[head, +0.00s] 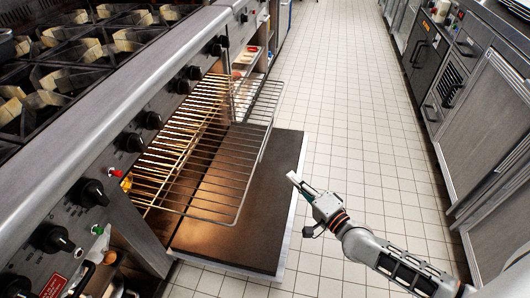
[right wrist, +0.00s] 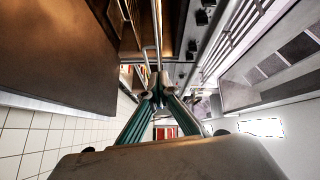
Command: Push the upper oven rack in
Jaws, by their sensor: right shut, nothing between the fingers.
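The upper oven rack (head: 218,172) is a wire grid sticking well out of the lit oven (head: 150,180) in the head view. It hangs above the open, dark oven door (head: 240,240). My right gripper (head: 294,178) is shut and empty. In the head view it appears to the right of the rack's front edge, near the door's outer edge, with a visible gap from the rack in the picture. In the right wrist view the closed fingertips (right wrist: 158,94) show with thin metal bars just beyond them; I cannot tell whether they touch. My left gripper is out of view.
The stove top with burner grates (head: 85,45) and a row of black knobs (head: 150,120) run along the left. Steel cabinets (head: 490,110) stand on the right. The white tiled floor (head: 350,110) between them is clear.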

